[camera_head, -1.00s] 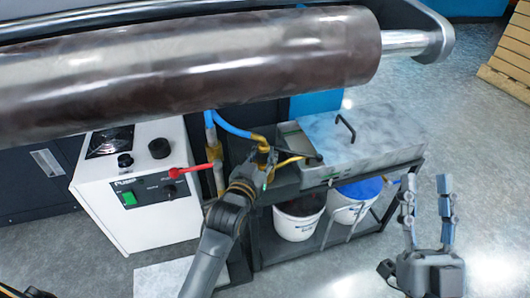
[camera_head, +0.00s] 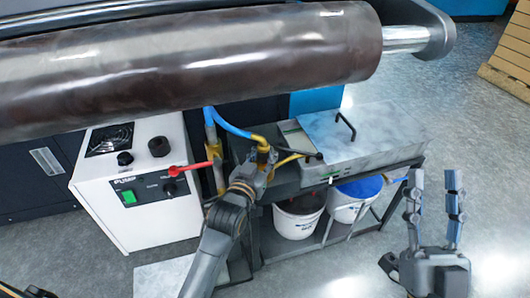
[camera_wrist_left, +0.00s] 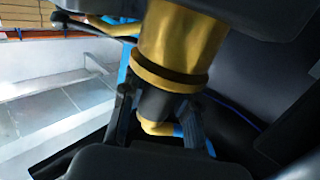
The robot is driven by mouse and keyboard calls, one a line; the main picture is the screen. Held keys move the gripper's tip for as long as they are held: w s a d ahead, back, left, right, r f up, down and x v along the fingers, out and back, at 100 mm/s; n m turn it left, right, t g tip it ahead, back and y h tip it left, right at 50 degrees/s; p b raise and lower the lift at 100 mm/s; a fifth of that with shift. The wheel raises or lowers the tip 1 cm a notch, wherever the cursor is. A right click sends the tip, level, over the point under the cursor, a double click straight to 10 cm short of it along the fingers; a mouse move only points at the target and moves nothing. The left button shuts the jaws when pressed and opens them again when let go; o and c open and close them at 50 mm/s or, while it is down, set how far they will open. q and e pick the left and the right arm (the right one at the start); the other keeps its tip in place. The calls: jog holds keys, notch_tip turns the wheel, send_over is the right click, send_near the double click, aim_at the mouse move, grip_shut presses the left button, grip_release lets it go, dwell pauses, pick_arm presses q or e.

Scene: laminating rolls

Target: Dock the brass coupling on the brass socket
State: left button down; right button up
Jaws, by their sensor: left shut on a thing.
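The brass coupling (camera_wrist_left: 180,50) is a flanged brass cylinder, large in the left wrist view. Its dark lower collar runs between the fingers of my left gripper (camera_wrist_left: 160,110), which is shut on it. A brass elbow (camera_wrist_left: 158,127) with a blue hose end shows beyond. In the head view my left gripper (camera_head: 262,168) is beside the cart's left end, with the coupling (camera_head: 263,148) partly hidden at its fingers. I cannot single out the brass socket or tell whether the coupling touches it. My right gripper (camera_head: 434,205) is open and empty over the floor at the right.
A blue hose (camera_head: 232,128) runs to the brass parts. A yellow tube and black-knobbed lever (camera_head: 318,156) sit beside the metal tray (camera_head: 365,140). The pump box (camera_head: 140,200) with a red lever (camera_head: 190,167) stands left. A large roller (camera_head: 200,65) hangs above. Buckets (camera_head: 298,222) stand below.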

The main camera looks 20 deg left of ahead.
pick_arm(q)
jog(key=shift+f, duration=0.25)
pick_arm(e)
jog(key=shift+s+r+t, duration=0.25)
jog(key=shift+s+t, duration=0.05)
jog(key=shift+s, duration=0.1)
pick_arm(q)
jog(key=c, duration=1.3)
grip_release()
